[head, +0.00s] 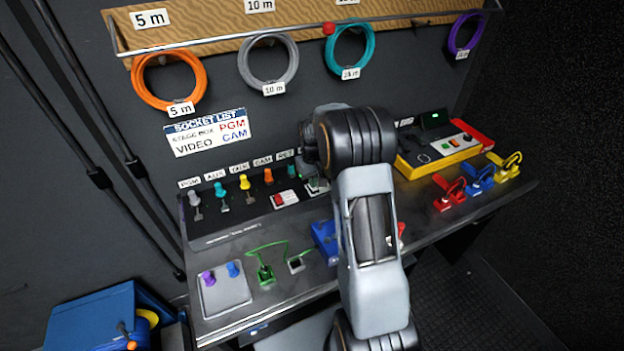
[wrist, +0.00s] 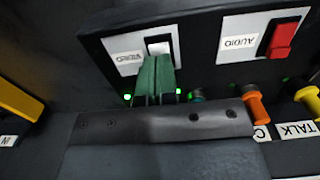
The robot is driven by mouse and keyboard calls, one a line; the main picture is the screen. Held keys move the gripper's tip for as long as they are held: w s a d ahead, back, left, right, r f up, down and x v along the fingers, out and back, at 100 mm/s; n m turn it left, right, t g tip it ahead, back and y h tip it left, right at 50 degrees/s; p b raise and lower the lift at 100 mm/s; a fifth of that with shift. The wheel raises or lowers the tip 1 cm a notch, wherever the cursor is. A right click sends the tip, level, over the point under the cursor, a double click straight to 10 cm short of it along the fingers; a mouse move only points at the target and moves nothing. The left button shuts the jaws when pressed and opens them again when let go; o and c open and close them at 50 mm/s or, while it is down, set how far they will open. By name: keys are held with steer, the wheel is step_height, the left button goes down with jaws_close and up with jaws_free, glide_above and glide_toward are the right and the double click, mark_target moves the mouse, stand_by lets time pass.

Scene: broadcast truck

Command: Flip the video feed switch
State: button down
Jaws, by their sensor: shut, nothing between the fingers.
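The video switch (wrist: 158,46) is a white rocker on a white plate in the wrist view. Its VIDEO label (wrist: 127,58) reads upside down beside it. My gripper (wrist: 156,57) has green fingers that are shut together with nothing between them. The fingertips are right at the near edge of the white rocker; I cannot tell whether they touch it. In the head view my arm hides the gripper and most of the video switch.
A red audio switch (wrist: 283,40) sits on the same panel, also in the head view (head: 285,199). Colored plugs, including an orange one (wrist: 256,106), stand close by. A yellow box (head: 440,152) and colored clamps (head: 480,178) are to the right on the desk.

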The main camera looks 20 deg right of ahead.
steer(key=shift+r, duration=0.1)
step_height(320, 180, up, 14)
steer(key=w+p, duration=0.2)
steer(key=shift+f, duration=0.2)
stand_by(0.4)
steer(key=shift+w, duration=0.1)
stand_by(0.3)
steer(key=s+a+r+t, duration=0.1)
steer(key=s+a, duration=0.4)
steer(key=s, duration=0.7)
steer(key=s+a+r+t, duration=0.2)
steer(key=s+a, duration=0.4)
steer(key=s, duration=0.6)
steer(key=shift+s+r+t, duration=0.15)
steer(key=shift+t, duration=0.55)
